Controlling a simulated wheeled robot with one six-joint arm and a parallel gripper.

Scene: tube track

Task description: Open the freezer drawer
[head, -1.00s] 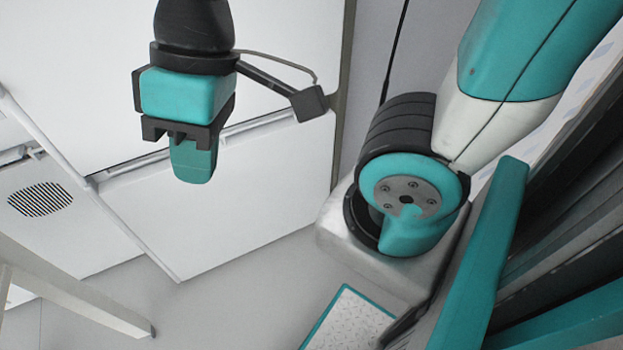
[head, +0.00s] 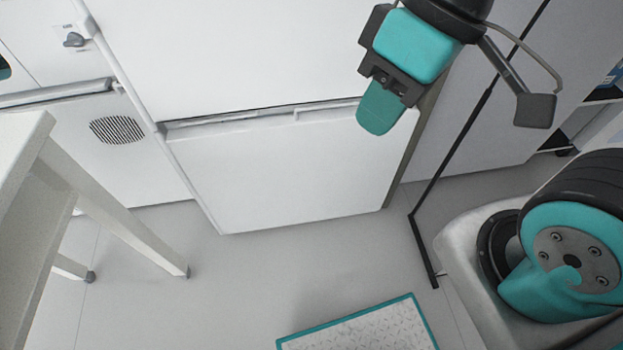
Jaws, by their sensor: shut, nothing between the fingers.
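The freezer drawer (head: 300,172) is the white lower front panel of the tall white cabinet in the head view. A recessed grip strip (head: 245,120) runs along its top edge, under the larger white upper door (head: 230,50). The drawer looks closed, its front about in line with the door above. My gripper (head: 380,108) is teal and black, shut and empty, and points down. In the picture it overlaps the drawer's upper right corner. I cannot tell whether it touches the panel.
A white table (head: 100,190) with legs stands at the left. A white unit with a round vent (head: 117,130) is beside the drawer. A teal-edged speckled panel (head: 365,328) is at the bottom. A thin black pole (head: 425,250) is at the right. Grey floor (head: 270,265) before the drawer is clear.

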